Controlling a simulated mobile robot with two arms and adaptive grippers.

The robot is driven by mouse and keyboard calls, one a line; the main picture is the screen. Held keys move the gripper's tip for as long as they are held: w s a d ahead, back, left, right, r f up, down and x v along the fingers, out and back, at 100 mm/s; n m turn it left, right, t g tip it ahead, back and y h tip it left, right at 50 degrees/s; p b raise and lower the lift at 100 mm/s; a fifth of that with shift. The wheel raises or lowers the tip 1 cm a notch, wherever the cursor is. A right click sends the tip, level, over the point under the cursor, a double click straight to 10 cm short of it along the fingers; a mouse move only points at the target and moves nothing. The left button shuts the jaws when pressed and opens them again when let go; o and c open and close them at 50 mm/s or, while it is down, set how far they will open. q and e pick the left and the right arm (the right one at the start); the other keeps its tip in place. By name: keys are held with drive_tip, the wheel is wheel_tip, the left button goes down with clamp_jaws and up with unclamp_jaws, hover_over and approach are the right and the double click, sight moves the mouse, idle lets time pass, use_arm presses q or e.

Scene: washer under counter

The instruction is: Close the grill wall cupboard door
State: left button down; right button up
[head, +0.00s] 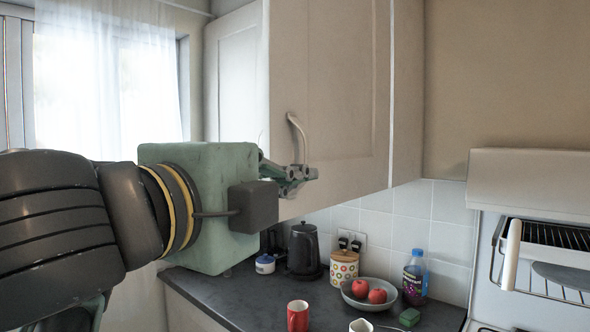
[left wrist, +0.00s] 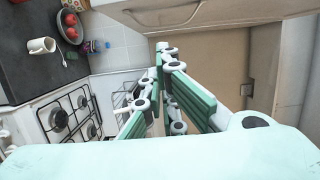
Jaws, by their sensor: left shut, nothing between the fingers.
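The wall cupboard door (head: 335,90) is a beige panel high in the middle of the head view, with a curved handle (head: 296,130) near its left edge. I cannot tell how far it stands open. My left gripper (head: 313,174) is shut and empty. Its fingertips are in front of the door's lower part, just below the handle; I cannot tell whether they touch it. The left wrist view shows the green fingers (left wrist: 160,52) together, with a beige surface (left wrist: 200,72) behind them. My right gripper is not in view.
A dark counter (head: 235,300) runs below, with a black kettle (head: 304,250), a patterned canister (head: 344,268), a fruit bowl (head: 355,300), a bottle (head: 415,278) and a red mug (head: 298,316). A white cooker with a grill (head: 555,235) stands at the right. A curtained window (head: 105,80) is at the left.

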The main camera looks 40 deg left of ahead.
use_arm(q)
drive_tip(key=w+a+p, duration=0.4)
drive_tip(key=w+a, duration=0.1)
drive_tip(key=w, duration=0.5)
drive_tip(key=shift+a, duration=0.3)
idle(0.4)
